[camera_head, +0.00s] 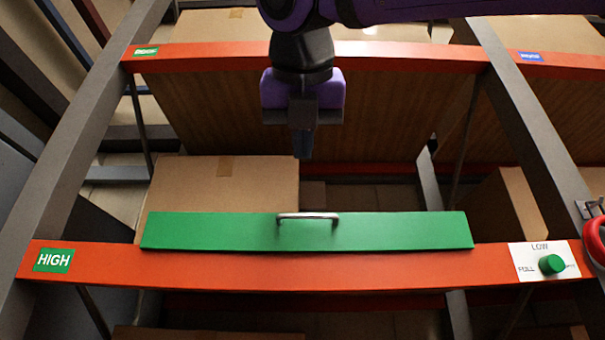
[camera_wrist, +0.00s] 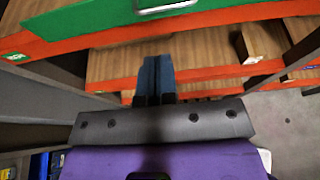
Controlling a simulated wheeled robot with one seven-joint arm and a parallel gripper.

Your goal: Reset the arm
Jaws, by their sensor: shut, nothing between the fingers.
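My arm and gripper hang down from the top middle of the head view. The gripper (camera_head: 303,155) is shut and empty, its dark blue fingertips pointing down. It is above and behind the green board (camera_head: 200,231) with its metal handle (camera_head: 307,216), and apart from both. In the wrist view the shut fingers (camera_wrist: 154,62) point up toward the shelf, and part of the green board (camera_wrist: 90,22) with its handle (camera_wrist: 165,8) shows at the top. What lies directly under the fingers is hard to tell.
An orange beam (camera_head: 200,268) carries a HIGH label (camera_head: 53,260) and, at right, a green knob (camera_head: 551,264) on a white LOW plate. A cardboard box (camera_head: 225,190) stands behind the board. Grey uprights (camera_head: 85,130) flank the bay. A red ring (camera_head: 597,240) hangs at the right edge.

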